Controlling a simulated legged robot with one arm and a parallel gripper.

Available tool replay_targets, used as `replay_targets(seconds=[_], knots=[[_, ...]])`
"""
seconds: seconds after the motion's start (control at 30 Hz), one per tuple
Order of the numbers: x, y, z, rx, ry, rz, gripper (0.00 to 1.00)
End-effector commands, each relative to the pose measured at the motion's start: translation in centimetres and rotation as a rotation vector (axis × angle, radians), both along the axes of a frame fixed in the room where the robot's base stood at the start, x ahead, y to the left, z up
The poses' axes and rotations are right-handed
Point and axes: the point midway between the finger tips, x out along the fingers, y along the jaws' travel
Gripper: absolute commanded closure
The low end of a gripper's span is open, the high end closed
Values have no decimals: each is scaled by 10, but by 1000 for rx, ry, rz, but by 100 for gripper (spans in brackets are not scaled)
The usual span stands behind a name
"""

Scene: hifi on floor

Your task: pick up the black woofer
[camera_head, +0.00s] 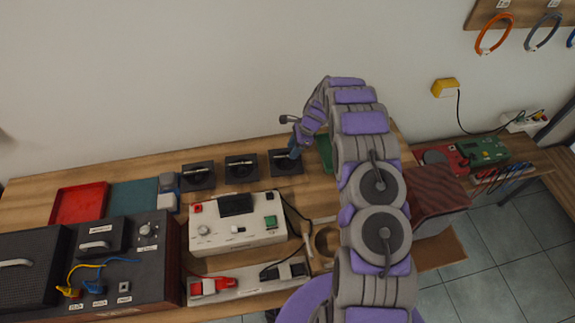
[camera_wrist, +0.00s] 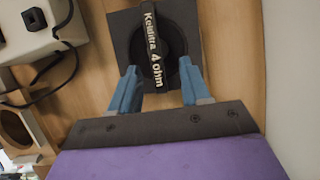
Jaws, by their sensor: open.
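A black woofer (camera_wrist: 124,26) with a raised bar handle lettered "4 ohm" sits on the wooden tabletop. In the head view it is the rightmost woofer (camera_head: 280,168) of three in a row, partly hidden by my gripper (camera_head: 294,151). In the wrist view my gripper (camera_wrist: 158,69) is open, its blue fingers on either side of the lower end of the handle, over the round cone. I cannot tell whether the fingers touch the woofer. The middle woofer (camera_head: 241,168) and the left woofer (camera_head: 198,176) stand to its left.
A white device box (camera_head: 236,222) stands in front of the woofers. A red tray (camera_head: 80,203) and a dark amplifier (camera_head: 150,262) are at left. A green piece (camera_head: 325,150) lies close to the right, partly behind my arm. The wall is close behind.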

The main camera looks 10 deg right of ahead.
Motion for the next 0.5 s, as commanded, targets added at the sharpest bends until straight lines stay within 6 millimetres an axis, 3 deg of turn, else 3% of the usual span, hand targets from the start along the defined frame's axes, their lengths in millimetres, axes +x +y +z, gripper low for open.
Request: replay_targets(seconds=[0.17,0.5], knots=[[-1,9,-9,-4,3,3,53],[-1,22,-48,1,1,3,53]])
